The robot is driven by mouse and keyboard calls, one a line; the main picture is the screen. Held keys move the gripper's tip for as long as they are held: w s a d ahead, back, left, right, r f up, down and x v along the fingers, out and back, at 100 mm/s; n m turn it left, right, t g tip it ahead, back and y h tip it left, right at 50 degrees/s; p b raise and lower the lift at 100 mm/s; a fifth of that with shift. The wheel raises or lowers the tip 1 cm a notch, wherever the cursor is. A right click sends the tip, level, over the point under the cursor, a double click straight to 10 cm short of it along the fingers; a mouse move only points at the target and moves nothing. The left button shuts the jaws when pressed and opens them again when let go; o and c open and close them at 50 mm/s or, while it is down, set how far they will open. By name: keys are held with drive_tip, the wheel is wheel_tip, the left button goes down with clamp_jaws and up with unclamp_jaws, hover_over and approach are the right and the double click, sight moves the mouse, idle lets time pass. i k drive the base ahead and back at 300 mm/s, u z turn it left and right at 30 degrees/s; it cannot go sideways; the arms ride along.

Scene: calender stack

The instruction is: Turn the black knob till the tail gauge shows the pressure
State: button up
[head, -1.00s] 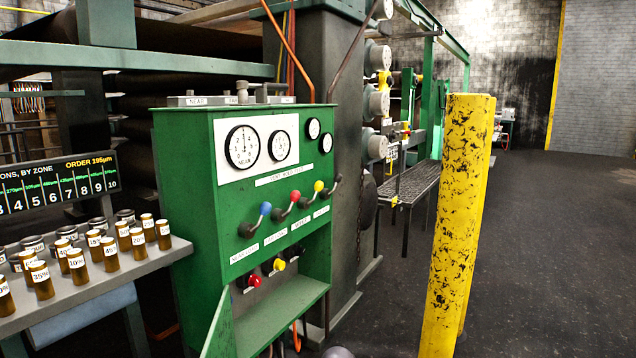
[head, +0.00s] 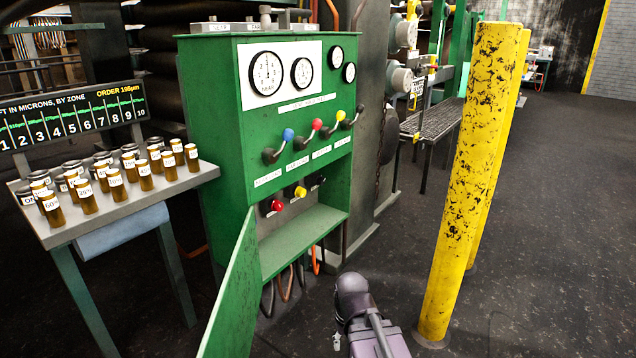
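A green control cabinet (head: 215,115) stands left of centre in the head view. Below its lever row sit a red knob (head: 276,205), a yellow knob (head: 300,191) and a dark, black-looking knob (head: 317,181) at the right end, partly in shade. On the white panel above are two larger dials: the left dial (head: 266,73) and the right dial (head: 302,73). Two smaller dials sit to their right. The dial captions are too small to read now, so I cannot tell which is the tail gauge, nor read the needles. My gripper is not in view; part of my arm shows at bottom centre.
Levers with blue, red, yellow and black ends jut out above the knobs. The cabinet's green door (head: 238,290) stands open toward me. A yellow bollard (head: 470,180) stands at right. A table (head: 130,215) with several brown jars is at left. Dark floor (head: 560,260) is clear at right.

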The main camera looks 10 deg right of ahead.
sight(319, 180)
drive_tip(key=k, duration=1.2)
drive_tip(key=z, duration=0.2)
drive_tip(key=i, duration=0.5)
drive_tip(key=z, duration=0.45)
drive_tip(key=i, duration=1.85)
drive_tip(key=u, duration=0.35)
